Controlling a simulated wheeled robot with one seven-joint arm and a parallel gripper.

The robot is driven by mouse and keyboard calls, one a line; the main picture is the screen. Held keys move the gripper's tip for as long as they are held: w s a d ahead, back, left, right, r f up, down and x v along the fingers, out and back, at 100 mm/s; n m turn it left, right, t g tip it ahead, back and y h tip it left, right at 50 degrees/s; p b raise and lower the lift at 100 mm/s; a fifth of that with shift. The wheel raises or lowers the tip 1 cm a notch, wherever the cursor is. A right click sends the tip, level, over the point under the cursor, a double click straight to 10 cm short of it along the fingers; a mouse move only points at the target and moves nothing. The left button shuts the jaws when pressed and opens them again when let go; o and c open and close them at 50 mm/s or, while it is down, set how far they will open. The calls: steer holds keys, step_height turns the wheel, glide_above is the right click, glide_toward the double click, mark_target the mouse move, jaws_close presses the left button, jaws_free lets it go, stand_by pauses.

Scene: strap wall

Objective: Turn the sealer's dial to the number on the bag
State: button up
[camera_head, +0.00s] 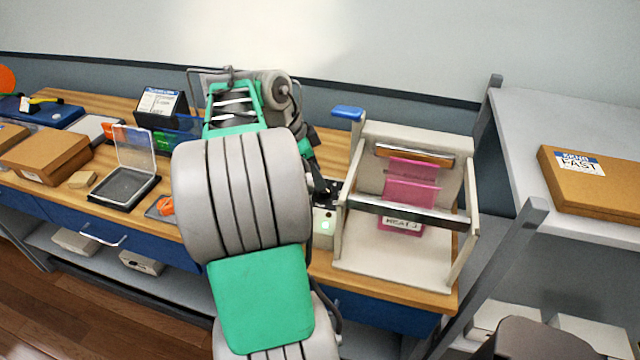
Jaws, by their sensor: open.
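The sealer (385,263) is a cream frame with a metal bar across it and a blue-tipped lever. A pink bag (410,172) hangs in it, with a white label (403,225) that seems to begin "HEAT"; its number is too small to read surely. The sealer's control box (323,241), with a lit green light, stands at its left side. My gripper (322,191) is dark and small in view, open, at the top of this box. The dial cannot be made out there; my gripper and arm cover much of that spot.
My arm hides the middle of the wooden bench. An open clear-lidded case (124,186), cardboard boxes (46,154) and a dark box with a label (160,110) are at left. A grey shelf with a cardboard box (582,182) stands at right.

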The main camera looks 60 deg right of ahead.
steer(key=x, duration=0.5)
steer(key=shift+c, duration=0.2)
jaws_close()
